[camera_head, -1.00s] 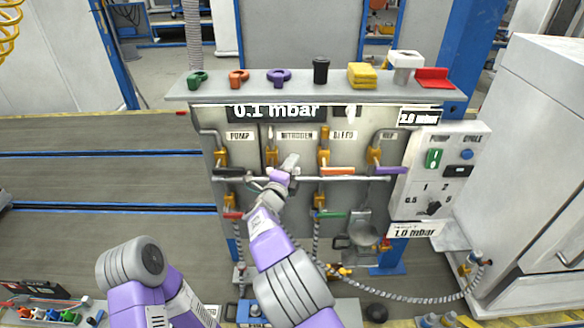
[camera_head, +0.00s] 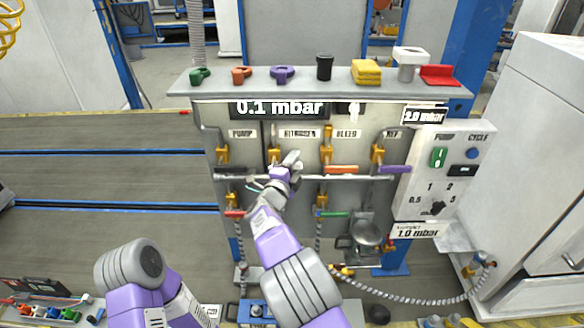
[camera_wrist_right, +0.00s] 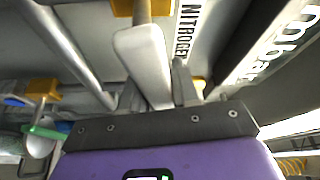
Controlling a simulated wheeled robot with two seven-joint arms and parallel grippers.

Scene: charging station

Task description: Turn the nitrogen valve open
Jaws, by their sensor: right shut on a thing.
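The nitrogen valve (camera_head: 274,156) is a yellow fitting under the NITROGEN label (camera_head: 299,133), second from the left on the grey panel. Its handle (camera_wrist_right: 145,58) is pale grey-white in the right wrist view and runs up from between my fingers to a yellow fitting. My right gripper (camera_head: 290,160) is at the panel just below the label, and is shut on this handle; the fingers (camera_wrist_right: 155,88) stand on both sides of it. The gripper hides part of the valve in the head view. My left arm shows at bottom left; its gripper is out of view.
A horizontal pipe (camera_head: 345,177) crosses the panel close to my right gripper. A shelf (camera_head: 220,84) with coloured parts juts out above.

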